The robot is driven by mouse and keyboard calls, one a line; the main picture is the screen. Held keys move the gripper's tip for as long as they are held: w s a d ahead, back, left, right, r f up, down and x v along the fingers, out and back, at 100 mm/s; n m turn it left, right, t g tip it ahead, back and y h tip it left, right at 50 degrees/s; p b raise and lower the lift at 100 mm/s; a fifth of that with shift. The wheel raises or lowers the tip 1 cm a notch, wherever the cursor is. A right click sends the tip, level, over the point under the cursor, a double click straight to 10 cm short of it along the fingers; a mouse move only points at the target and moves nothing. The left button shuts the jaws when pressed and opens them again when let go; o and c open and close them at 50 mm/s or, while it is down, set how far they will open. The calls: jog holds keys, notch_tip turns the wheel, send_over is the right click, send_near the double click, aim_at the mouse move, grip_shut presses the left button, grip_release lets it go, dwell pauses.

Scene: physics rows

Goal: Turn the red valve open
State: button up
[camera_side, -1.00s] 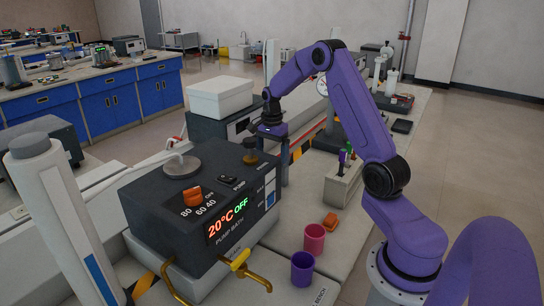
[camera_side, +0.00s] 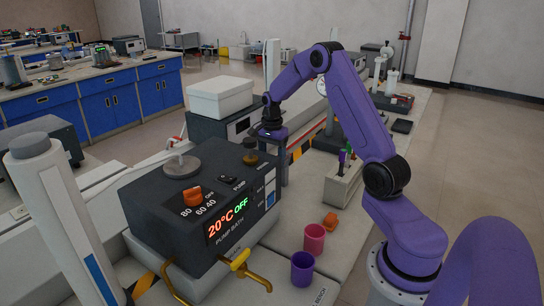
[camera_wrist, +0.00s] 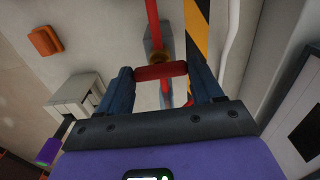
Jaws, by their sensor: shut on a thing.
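The red valve handle (camera_wrist: 160,72), a short bar, lies crosswise between my fingers in the wrist view. It sits over a brass-coloured stem and a grey valve body (camera_wrist: 154,46) on a red pipe (camera_wrist: 152,12). My gripper (camera_wrist: 163,68) is shut on the handle, a dark finger at each end of the bar. In the side view my gripper (camera_side: 273,136) points down behind the dark pump bath. The bath hides the valve and most of the fingers there.
The pump bath (camera_side: 165,228) stands close in front of my gripper in the side view. A white box (camera_side: 220,97) is behind.

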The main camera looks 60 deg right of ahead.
jog(key=n, duration=0.8)
jog(key=shift+r+n, duration=0.1)
jog(key=shift+n, duration=0.2)
jog(key=n, duration=0.4)
jog(key=shift+n, duration=0.3)
jog(key=n, duration=0.4)
jog(key=shift+n, duration=0.3)
jog(key=o, duration=1.1)
jog(key=shift+c, duration=0.2)
notch_tip(320, 180, up, 17)
jog(key=shift+r, duration=0.2)
